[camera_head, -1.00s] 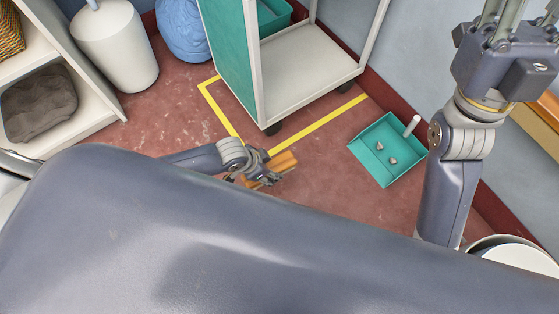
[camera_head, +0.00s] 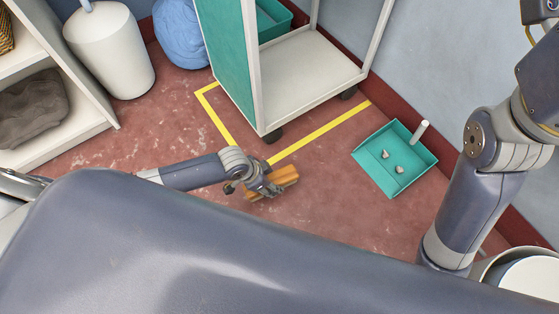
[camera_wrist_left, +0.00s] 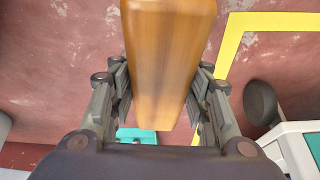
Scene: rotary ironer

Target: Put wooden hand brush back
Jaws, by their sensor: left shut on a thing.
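The wooden hand brush (camera_head: 285,177) is in my left gripper (camera_head: 268,186), low over the red floor near the corner of the yellow floor line. In the left wrist view the brush's orange-brown wooden block (camera_wrist_left: 168,60) lies between the two fingers of the left gripper (camera_wrist_left: 160,95), which are shut on its sides. The bristles are hard to make out. My right arm rises at the right edge of the head view; its fingers are outside the picture.
A teal dustpan (camera_head: 392,178) with a white handle and small grey bits lies on the floor at right. A white and teal wheeled cart (camera_head: 310,85) stands at the back within yellow lines (camera_head: 320,133). A white bin (camera_head: 110,50), a blue bag (camera_head: 180,35) and a shelf (camera_head: 80,130) are at left.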

